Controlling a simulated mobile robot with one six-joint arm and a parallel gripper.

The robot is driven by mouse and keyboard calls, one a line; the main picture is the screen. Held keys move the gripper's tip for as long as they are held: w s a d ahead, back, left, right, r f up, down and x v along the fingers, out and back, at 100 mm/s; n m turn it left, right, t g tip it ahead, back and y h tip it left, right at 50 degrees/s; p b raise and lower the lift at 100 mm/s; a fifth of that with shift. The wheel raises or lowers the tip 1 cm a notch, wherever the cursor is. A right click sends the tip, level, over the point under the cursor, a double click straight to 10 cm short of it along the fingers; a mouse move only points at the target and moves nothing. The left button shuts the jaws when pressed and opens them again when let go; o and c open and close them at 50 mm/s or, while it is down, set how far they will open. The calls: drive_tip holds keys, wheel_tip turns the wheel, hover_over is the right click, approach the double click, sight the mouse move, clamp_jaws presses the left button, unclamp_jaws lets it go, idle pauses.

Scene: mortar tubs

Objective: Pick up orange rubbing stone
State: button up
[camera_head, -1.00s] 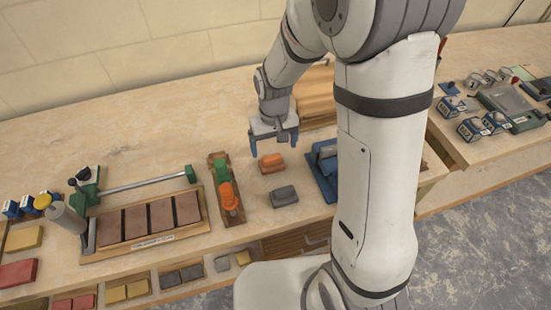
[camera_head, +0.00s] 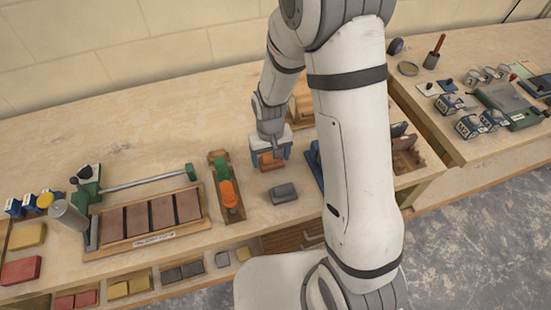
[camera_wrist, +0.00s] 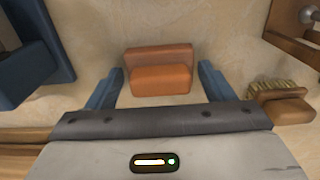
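The orange rubbing stone (camera_head: 268,160) lies on the bench; in the wrist view it is an orange-brown block with a stepped top (camera_wrist: 160,72). My gripper (camera_head: 270,157) is right above and around it in the head view. In the wrist view my gripper (camera_wrist: 160,88) is open, with one blue finger on each side of the stone. There is a gap between each finger and the stone, so they do not touch it.
A grey block (camera_head: 284,193) lies just in front of the stone. A wooden holder with green and orange handled tools (camera_head: 226,190) stands to the left. A blue object (camera_wrist: 35,60) and a brush (camera_wrist: 282,103) flank my gripper in the wrist view.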

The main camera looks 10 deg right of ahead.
sight(271, 153)
drive_tip(key=c, duration=0.8)
wheel_tip(271, 153, up, 10)
drive_tip(key=shift+r+b, duration=0.1)
drive_tip(key=shift+b, duration=0.4)
